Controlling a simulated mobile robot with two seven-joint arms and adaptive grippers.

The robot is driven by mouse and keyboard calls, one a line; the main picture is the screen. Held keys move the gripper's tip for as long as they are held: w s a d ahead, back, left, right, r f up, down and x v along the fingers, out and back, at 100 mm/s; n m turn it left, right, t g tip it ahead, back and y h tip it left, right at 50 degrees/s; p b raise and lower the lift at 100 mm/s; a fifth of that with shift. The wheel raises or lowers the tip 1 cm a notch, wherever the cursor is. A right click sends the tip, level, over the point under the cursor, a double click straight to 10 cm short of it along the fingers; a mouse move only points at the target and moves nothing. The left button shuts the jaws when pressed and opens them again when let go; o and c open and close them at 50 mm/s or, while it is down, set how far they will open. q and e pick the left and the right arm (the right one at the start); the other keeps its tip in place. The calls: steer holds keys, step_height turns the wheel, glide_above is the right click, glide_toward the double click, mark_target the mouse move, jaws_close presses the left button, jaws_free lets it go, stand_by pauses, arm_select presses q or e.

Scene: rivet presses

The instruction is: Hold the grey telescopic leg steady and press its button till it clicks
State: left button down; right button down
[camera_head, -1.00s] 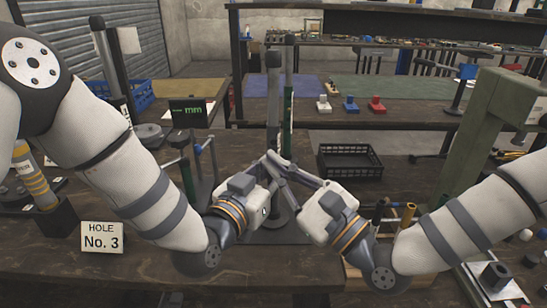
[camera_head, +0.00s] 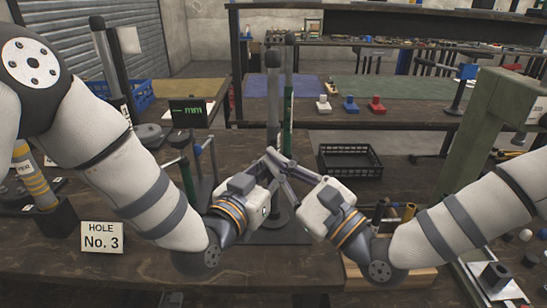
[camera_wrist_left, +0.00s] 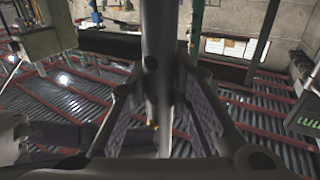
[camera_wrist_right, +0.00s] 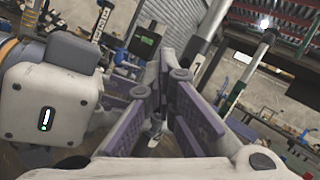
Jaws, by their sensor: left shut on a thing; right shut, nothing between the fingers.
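The grey telescopic leg (camera_head: 273,105) stands upright in the middle of the head view, with a dark top and a dark flat base. My left gripper (camera_head: 268,160) is shut around its tube. In the left wrist view the tube (camera_wrist_left: 158,40) runs between the two purple-padded fingers. A small dark spot shows on the tube there; I cannot tell whether it is the button. My right gripper (camera_head: 276,157) is shut and empty, its fingertips close beside the leg at the left gripper's height. Whether they touch the leg cannot be told. The fingers hide part of the tube.
A green post (camera_head: 288,100) stands just behind the leg. A black crate (camera_head: 349,160) lies to the right, and a thick green frame (camera_head: 480,135) stands further right. A "HOLE No. 3" sign (camera_head: 102,237) stands at left.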

steer(key=shift+w+d, duration=0.1)
steer(key=shift+w, duration=0.5)
stand_by(0.5)
steer(key=shift+s, duration=1.25)
steer(key=shift+s, duration=0.1)
steer(key=s, duration=0.4)
steer(key=shift+s, duration=0.4)
stand_by(1.2)
